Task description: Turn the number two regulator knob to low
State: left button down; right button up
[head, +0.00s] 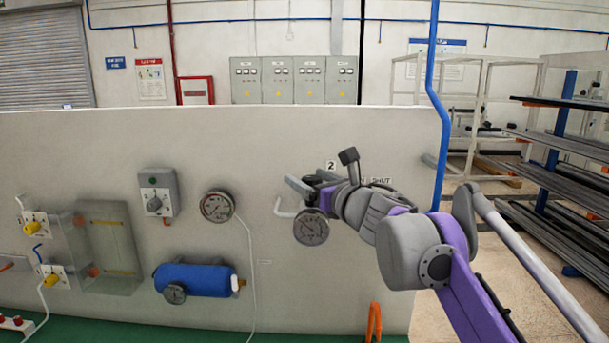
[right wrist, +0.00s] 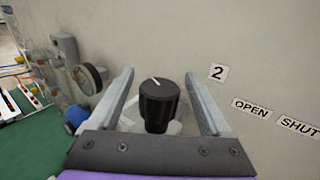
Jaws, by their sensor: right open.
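The fingers are open, with a gap on each side of the knob. A "2" label (right wrist: 217,72) is on the panel beside it. In the head view my right gripper (head: 308,183) is at the panel just below the "2" label (head: 331,165) and hides the knob. A round gauge (head: 311,227) hangs below the gripper. My left gripper is not in view.
"OPEN" (right wrist: 251,107) and "SHUT" (right wrist: 299,127) labels are on the panel right of the knob. Another gauge (head: 217,205), a grey box with a knob (head: 157,193) and a blue cylinder (head: 195,279) are to the left. A blue pipe (head: 439,150) runs near my right arm.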

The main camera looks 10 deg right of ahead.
jog(key=shift+x, duration=1)
jog(key=shift+c, duration=0.4)
grip_shut()
jog(key=shift+y, duration=0.3)
